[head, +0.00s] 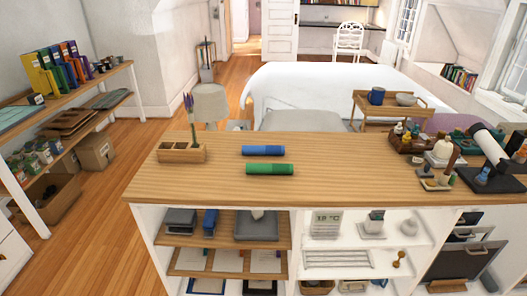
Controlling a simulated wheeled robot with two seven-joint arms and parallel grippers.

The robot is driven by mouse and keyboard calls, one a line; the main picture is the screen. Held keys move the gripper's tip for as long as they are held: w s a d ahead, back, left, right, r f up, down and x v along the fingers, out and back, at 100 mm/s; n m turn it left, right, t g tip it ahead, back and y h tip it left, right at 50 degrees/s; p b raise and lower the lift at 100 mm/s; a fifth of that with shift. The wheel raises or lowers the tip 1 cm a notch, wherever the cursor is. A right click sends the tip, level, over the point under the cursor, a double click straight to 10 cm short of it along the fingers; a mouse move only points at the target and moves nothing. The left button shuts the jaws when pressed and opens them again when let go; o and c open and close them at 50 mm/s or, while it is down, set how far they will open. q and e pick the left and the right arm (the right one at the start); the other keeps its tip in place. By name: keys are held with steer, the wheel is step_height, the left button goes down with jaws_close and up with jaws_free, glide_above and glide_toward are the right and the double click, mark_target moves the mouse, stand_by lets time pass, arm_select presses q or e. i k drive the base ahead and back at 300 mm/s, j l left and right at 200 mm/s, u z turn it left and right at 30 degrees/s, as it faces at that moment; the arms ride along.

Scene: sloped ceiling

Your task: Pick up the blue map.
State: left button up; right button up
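A blue rolled tube (263,150), which looks like the blue map, lies flat on the wooden counter top (340,180) near its middle. It lies sideways, left to right. A similar green rolled tube (270,169) lies parallel to it on the nearer side, with a small strip of wood between them. Nothing lies on top of the blue tube. Neither of my grippers shows in the head view.
A tray of bottles (415,143) and a black stand with a white cylinder (490,180) crowd the right end. The counter around the tubes is clear. Open shelves (228,228) lie below.

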mark_target(247, 150)
steer(key=u, duration=0.7)
steer(key=i+l+u, duration=0.1)
steer(key=l+u, duration=0.25)
steer(key=u, duration=0.15)
steer(key=l+u, duration=0.35)
steer(key=u, duration=0.15)
steer(key=l+u, duration=0.5)
steer(key=k+l, duration=0.1)
steer(key=l, duration=0.25)
steer(key=l+u, duration=0.15)
steer(key=l, duration=0.2)
steer(key=k+l, duration=0.15)
steer(key=l, duration=0.2)
steer(key=k+l+u, duration=0.1)
steer(key=l, duration=0.25)
